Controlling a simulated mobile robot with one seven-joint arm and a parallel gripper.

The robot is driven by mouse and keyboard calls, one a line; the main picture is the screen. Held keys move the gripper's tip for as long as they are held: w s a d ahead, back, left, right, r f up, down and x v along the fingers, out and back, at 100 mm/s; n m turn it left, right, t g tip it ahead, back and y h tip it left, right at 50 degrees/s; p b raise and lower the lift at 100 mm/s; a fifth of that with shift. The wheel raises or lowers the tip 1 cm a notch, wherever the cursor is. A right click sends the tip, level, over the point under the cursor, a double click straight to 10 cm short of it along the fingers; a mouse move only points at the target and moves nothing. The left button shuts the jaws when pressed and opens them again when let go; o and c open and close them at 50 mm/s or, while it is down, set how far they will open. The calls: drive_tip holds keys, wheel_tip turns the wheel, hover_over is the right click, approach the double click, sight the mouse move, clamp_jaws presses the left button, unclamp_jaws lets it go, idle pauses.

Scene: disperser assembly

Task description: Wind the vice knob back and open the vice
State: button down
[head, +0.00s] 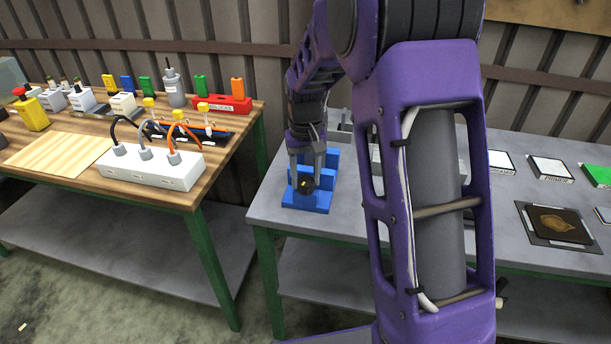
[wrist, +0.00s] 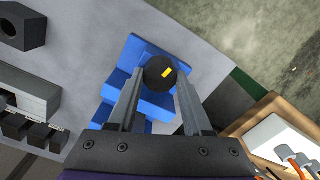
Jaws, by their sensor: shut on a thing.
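The blue vice (head: 309,197) stands near the left front corner of the grey table. Its black round knob (head: 305,186) faces the front and has a yellow mark. My gripper (head: 304,170) reaches down from above at the knob. In the wrist view the knob (wrist: 161,73) sits between the tips of my two fingers, and my gripper (wrist: 160,85) is shut on it. The blue vice body (wrist: 150,100) lies behind and below the fingers, which partly hide it. I cannot tell how wide the vice jaws stand apart.
The grey table (head: 262,207) has its front edge close to the vice. A wooden table (head: 225,135) with a white socket block (head: 150,167) stands at the left, across a gap. Flat labelled pads and a dark tray (head: 556,224) lie at the right.

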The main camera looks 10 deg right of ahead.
sight(305, 180)
drive_tip(key=shift+c, duration=1.6)
unclamp_jaws()
wheel_tip(305, 180, up, 17)
drive_tip(key=p, duration=0.2)
drive_tip(key=shift+r, duration=0.2)
